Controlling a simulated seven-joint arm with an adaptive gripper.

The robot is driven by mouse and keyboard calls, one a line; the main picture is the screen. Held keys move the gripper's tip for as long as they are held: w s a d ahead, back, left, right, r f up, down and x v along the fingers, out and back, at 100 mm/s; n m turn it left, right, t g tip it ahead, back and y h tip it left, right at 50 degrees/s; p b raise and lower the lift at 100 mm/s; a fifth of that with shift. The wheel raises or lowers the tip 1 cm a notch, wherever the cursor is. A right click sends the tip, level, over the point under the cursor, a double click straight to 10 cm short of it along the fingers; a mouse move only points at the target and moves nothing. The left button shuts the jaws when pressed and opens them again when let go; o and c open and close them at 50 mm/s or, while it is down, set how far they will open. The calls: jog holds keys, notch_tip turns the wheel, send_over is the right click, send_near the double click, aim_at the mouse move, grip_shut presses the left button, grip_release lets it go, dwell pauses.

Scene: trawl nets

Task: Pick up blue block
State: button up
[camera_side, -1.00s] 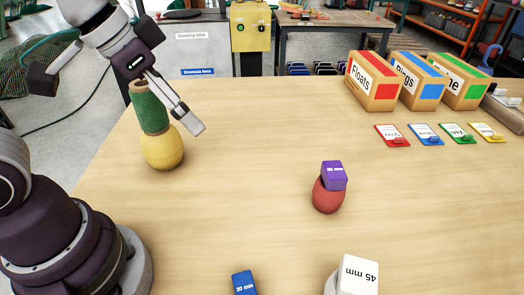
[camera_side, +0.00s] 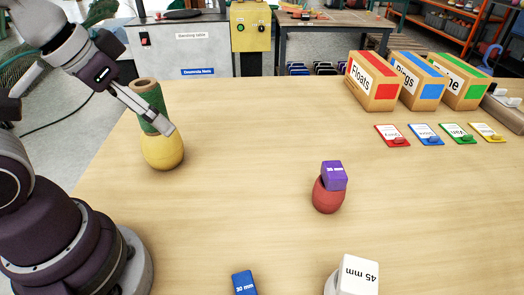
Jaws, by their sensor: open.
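The blue block (camera_side: 244,284) lies on the table at the bottom edge of the view, with white lettering on it and its lower part cut off by the frame. My gripper (camera_side: 162,124) is open at the upper left, well away from the blue block. Its fingers pass in front of a green spool (camera_side: 148,95) that stands on a yellow float (camera_side: 162,151). I cannot tell whether the fingers touch the spool. The fingers overlap each other from this side.
A purple block (camera_side: 334,175) sits on a red float (camera_side: 328,197) at centre right. A white block marked 45 mm (camera_side: 358,274) stands at the bottom right. Boxes (camera_side: 372,82) and coloured cards (camera_side: 392,136) line the back right.

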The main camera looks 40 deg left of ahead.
jog(key=c, duration=0.3)
dwell(0.4)
jog(key=n+g, duration=0.5)
jog(key=n, duration=0.6)
send_over(245, 288)
notch_tip(245, 288, down, 10)
jog(key=shift+n+g, duration=0.3)
jog(key=shift+n, duration=0.1)
notch_tip(245, 288, down, 11)
jog(key=shift+r, duration=0.1)
